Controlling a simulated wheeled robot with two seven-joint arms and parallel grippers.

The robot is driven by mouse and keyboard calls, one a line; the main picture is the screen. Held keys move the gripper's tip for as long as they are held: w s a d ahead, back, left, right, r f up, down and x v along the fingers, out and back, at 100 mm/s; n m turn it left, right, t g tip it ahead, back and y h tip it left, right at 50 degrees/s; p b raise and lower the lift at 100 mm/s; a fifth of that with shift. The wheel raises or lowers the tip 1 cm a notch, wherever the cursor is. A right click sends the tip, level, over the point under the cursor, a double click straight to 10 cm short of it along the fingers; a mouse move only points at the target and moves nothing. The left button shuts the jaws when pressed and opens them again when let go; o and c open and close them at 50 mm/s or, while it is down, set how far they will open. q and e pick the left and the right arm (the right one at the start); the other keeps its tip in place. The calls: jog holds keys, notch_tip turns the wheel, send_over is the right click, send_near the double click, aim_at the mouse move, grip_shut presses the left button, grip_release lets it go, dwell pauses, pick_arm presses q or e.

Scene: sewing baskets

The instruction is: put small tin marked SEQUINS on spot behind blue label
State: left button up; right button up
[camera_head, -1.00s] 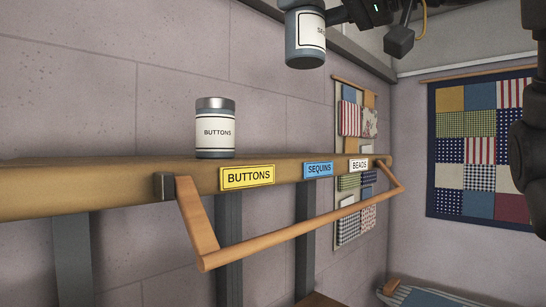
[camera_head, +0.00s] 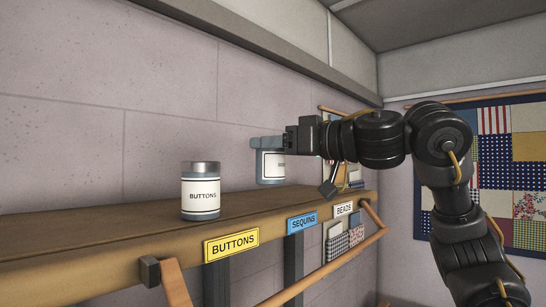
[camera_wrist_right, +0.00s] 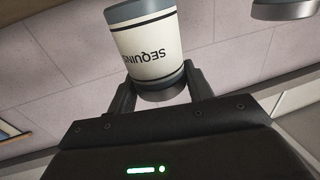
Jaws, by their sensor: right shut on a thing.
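The small SEQUINS tin (camera_head: 270,168) is grey-blue with a white label, held just above the wooden shelf. In the right wrist view the tin (camera_wrist_right: 145,45) shows its SEQUINS lettering upside down. My right gripper (camera_head: 285,145) is shut on the tin, coming in from the right. The blue SEQUINS label (camera_head: 302,222) is on the shelf's front edge, between the yellow and white labels. The tin is over the shelf, a little left of and above the blue label in the picture. My left gripper is out of view.
The BUTTONS tin (camera_head: 200,191) stands upright on the wooden shelf (camera_head: 90,236) behind the yellow BUTTONS label (camera_head: 231,244). The white BEADS label (camera_head: 343,208) is at the right. A wooden rail (camera_head: 330,268) juts out in front. The wall is behind the shelf.

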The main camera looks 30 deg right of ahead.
aim_at(284, 166)
jog(key=shift+w+f, duration=0.2)
jog(key=shift+f, duration=0.05)
notch_tip(284, 166, down, 2)
jog(key=shift+a+f+p, duration=0.1)
jog(key=shift+f+p, duration=0.15)
jog(key=shift+p, duration=0.95)
jog(key=shift+d+f, duration=0.2)
jog(key=shift+f, duration=0.15)
jog(key=shift+a, duration=0.1)
jog(key=shift+a+f+b, duration=0.15)
jog(key=shift+f+b, duration=0.15)
jog(key=shift+b, duration=0.05)
jog(key=o, duration=0.9)
jog(key=shift+r, duration=0.1)
jog(key=shift+c, duration=0.2)
jog(key=shift+o, duration=1.4)
jog(key=shift+d, duration=0.2)
